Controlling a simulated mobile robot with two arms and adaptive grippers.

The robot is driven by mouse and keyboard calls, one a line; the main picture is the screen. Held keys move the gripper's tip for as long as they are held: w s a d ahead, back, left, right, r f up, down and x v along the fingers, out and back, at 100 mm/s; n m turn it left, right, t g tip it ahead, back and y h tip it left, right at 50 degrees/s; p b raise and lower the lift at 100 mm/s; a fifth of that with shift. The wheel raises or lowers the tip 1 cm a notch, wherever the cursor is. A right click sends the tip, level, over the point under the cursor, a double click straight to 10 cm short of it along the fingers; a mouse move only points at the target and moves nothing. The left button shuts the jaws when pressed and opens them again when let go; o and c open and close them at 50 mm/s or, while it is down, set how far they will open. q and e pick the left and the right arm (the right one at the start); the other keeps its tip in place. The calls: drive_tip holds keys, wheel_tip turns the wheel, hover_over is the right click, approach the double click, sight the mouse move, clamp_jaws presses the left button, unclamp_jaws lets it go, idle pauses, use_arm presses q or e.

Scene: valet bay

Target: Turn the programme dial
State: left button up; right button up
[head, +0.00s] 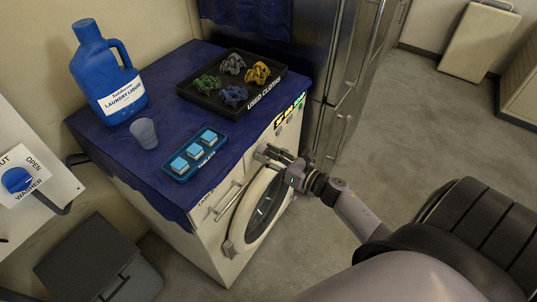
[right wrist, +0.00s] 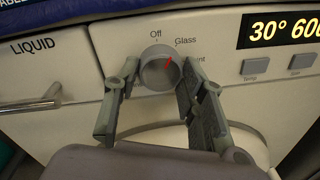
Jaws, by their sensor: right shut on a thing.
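The programme dial (right wrist: 158,72) is a round grey knob on the white front panel of the washing machine (head: 208,247). In the right wrist view its red mark points up and right, towards the word Glass. Off is printed above it, and a label to its right is partly hidden by a finger. My right gripper (right wrist: 157,80) is shut on the dial, one finger on each side. In the head view the right gripper (head: 272,156) is at the machine's front, above the round door (head: 262,209), and hides the dial. My left gripper is in neither view.
The machine's top holds a blue laundry liquid jug (head: 92,62), a cup (head: 144,133), a tablets tray (head: 168,171) and a black tray of used cloths (head: 203,98). A lit display (right wrist: 285,30) and buttons lie right of the dial; the liquid drawer handle (right wrist: 38,106) is left.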

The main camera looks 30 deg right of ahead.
drive_tip(key=m+p, duration=0.1)
drive_tip(key=m, duration=0.4)
drive_tip(key=shift+r, duration=0.1)
drive_tip(key=m, duration=0.2)
drive_tip(key=m+p, duration=0.1)
drive_tip(key=m, duration=0.1)
drive_tip(key=shift+m+g+y, duration=0.3)
drive_tip(key=m+p, duration=0.1)
drive_tip(key=m, duration=0.3)
drive_tip(key=shift+d+y, duration=0.1)
drive_tip(key=shift+y, duration=0.2)
drive_tip(key=m+p, duration=0.1)
drive_tip(key=m, duration=0.3)
drive_tip(key=shift+w, duration=0.1)
drive_tip(key=m, duration=0.4)
drive_tip(key=shift+d+m+y, duration=0.1)
drive_tip(key=shift+m+y, duration=0.3)
drive_tip(key=m, duration=0.9)
drive_tip(key=shift+m+b, duration=0.4)
drive_tip(key=m, duration=0.5)
drive_tip(key=shift+t+b, duration=0.35)
drive_tip(key=shift+t, duration=0.05)
drive_tip(key=shift+m, duration=0.3)
